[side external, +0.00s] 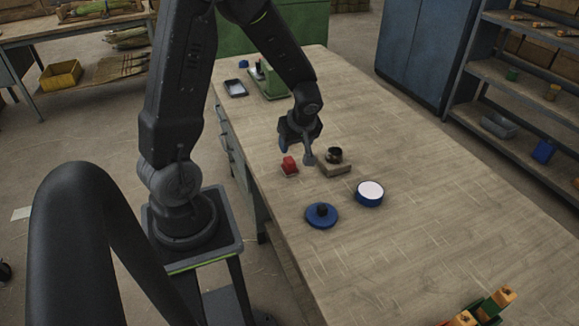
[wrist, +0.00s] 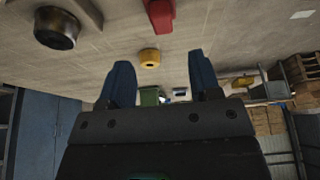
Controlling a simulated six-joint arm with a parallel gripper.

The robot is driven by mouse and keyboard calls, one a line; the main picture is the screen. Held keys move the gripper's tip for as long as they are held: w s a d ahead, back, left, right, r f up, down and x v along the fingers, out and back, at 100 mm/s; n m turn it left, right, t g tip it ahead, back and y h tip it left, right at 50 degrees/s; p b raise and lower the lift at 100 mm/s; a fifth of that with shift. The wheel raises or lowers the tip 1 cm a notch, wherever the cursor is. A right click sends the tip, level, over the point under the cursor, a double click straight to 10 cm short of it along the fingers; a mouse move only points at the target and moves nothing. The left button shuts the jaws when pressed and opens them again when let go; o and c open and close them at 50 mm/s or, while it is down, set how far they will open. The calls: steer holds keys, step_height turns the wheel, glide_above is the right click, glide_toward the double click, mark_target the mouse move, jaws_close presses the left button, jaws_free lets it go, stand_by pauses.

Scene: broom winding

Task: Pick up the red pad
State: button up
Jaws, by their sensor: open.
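The red pad (side external: 289,163) sits on the wooden workbench (side external: 420,240), to the left of a small wooden block, in the side view. In the wrist view a red thing, seemingly the same pad (wrist: 160,14), shows at the top edge, partly cut off. My gripper (side external: 296,152) is open and points down close to the pad, slightly above and to its right in the side view. Whether a finger touches the pad cannot be told.
A wooden block (side external: 334,169) with a dark round piece (side external: 334,154) stands just right of my gripper. A blue disc with a dark knob (side external: 322,214) and a blue white-topped tub (side external: 369,193) lie nearer. A green device (side external: 270,80) stands behind.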

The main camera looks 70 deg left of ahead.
mark_target(290, 159)
steer(key=x, duration=0.3)
steer(key=shift+f, duration=0.2)
steer(key=shift+s+d+x, duration=0.1)
steer(key=shift+x, duration=1.25)
steer(key=shift+s+d+x, duration=0.1)
steer(key=shift+x, duration=1.3)
steer(key=shift+f, duration=0.1)
steer(key=c, duration=0.7)
